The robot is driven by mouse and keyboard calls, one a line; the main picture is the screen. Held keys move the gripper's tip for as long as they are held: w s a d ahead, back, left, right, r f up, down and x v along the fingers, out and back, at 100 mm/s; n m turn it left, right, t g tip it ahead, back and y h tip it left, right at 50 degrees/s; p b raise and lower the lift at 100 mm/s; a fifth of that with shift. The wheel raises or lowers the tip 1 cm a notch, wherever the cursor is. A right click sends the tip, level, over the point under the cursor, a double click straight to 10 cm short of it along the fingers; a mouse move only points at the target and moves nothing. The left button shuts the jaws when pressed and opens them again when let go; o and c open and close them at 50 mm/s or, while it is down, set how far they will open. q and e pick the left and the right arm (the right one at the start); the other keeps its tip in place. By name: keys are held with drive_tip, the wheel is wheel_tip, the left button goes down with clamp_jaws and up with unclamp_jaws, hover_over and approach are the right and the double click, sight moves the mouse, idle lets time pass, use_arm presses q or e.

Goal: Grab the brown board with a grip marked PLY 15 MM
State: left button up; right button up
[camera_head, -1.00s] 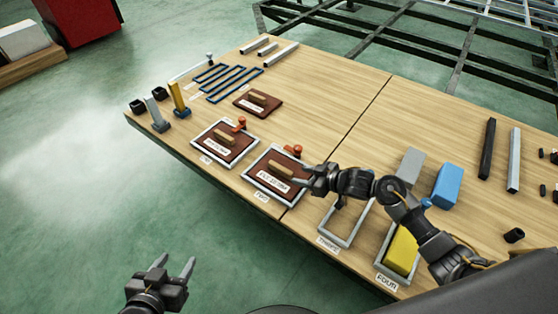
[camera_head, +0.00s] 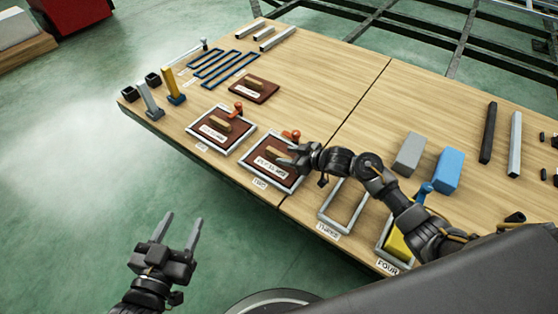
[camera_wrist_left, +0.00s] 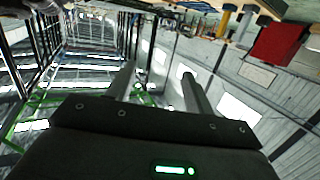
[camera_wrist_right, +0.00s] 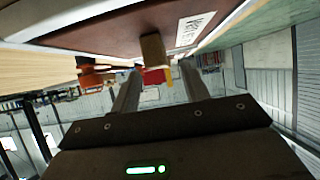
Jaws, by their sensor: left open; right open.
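A brown board with a tan grip and a white label (camera_head: 269,168) lies in the grey frame TWO (camera_head: 247,166). The label is too small to read surely. My right gripper (camera_head: 283,156) is open over this board's right part and hides some of it. In the right wrist view, a tan grip (camera_wrist_right: 152,48) and white label (camera_wrist_right: 192,28) show on a brown board (camera_wrist_right: 110,35); the grip is ahead of the open, empty fingers. Similar boards lie in frame ONE (camera_head: 216,130) and loose farther back (camera_head: 252,92). My left gripper (camera_head: 182,224) is open and empty, off the table's front edge.
Orange-red clamps (camera_head: 291,135) stand at the frames' back edges. Frame THREE (camera_head: 340,220) is empty. A yellow block (camera_head: 399,246) sits in frame FOUR. Blue bent pieces (camera_head: 228,68) lie behind.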

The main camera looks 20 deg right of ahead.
sight(281, 154)
drive_tip(key=b+x, duration=0.2)
drive_tip(key=x, duration=0.2)
drive_tip(key=shift+w+a+f, duration=0.1)
drive_tip(key=shift+w+f, duration=0.05)
drive_tip(key=shift+f, duration=0.05)
drive_tip(key=shift+w+a, duration=0.15)
drive_tip(key=shift+w, duration=0.05)
use_arm(q)
wheel_tip(281, 154, up, 7)
drive_tip(key=s+d+m+t+h, duration=0.1)
drive_tip(key=d+t+h, duration=0.1)
drive_tip(key=t+h, duration=0.1)
drive_tip(key=shift+s+d+t+h, duration=0.25)
drive_tip(key=shift+d+t+h, duration=0.15)
drive_tip(key=shift+h, duration=0.2)
use_arm(e)
clamp_jaws()
